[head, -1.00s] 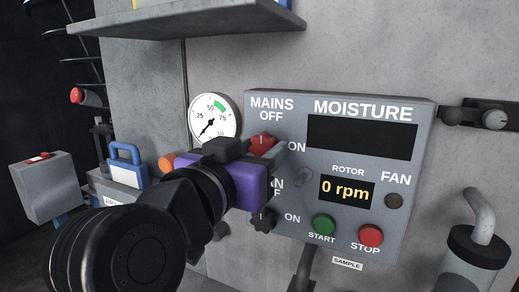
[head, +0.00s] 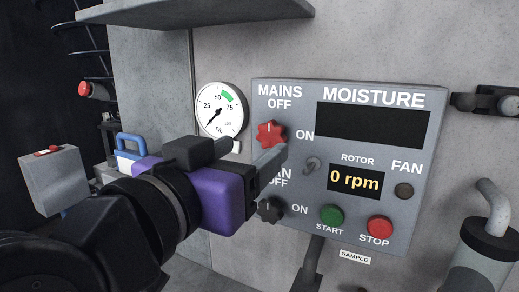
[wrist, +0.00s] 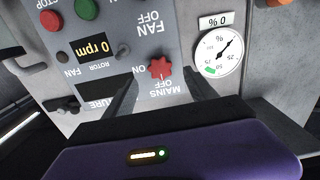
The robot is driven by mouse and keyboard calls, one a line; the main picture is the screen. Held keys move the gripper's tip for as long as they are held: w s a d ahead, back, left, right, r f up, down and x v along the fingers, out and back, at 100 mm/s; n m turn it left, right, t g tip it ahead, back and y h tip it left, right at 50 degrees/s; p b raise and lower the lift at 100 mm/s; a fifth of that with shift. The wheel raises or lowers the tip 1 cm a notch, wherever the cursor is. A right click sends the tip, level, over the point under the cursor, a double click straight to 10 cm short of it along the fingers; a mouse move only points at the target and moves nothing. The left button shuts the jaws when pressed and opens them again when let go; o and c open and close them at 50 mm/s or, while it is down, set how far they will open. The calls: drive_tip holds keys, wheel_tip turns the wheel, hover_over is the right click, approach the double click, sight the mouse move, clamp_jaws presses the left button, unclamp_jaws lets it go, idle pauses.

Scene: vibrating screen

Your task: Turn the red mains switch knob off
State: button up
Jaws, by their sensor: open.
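The red star-shaped mains knob (head: 270,133) sits at the upper left of the grey control panel, below the words MAINS OFF and left of ON. Its white mark points up toward OFF. In the wrist view the knob (wrist: 161,68) appears upside down, between and beyond the fingers. My purple-bodied gripper (head: 248,152) is open and empty, just in front of and below the knob. In the wrist view its fingers (wrist: 163,88) stand apart with a visible gap, and neither appears to touch the knob.
The black fan knob (head: 269,210) is below, partly near my gripper. A small toggle (head: 312,164), green start button (head: 332,214) and red stop button (head: 379,227) are to the right. A round gauge (head: 220,109) is left of the panel. A shelf (head: 200,10) juts out above.

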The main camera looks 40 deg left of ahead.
drive_tip(key=shift+s+d, duration=0.15)
drive_tip(key=shift+s, duration=0.45)
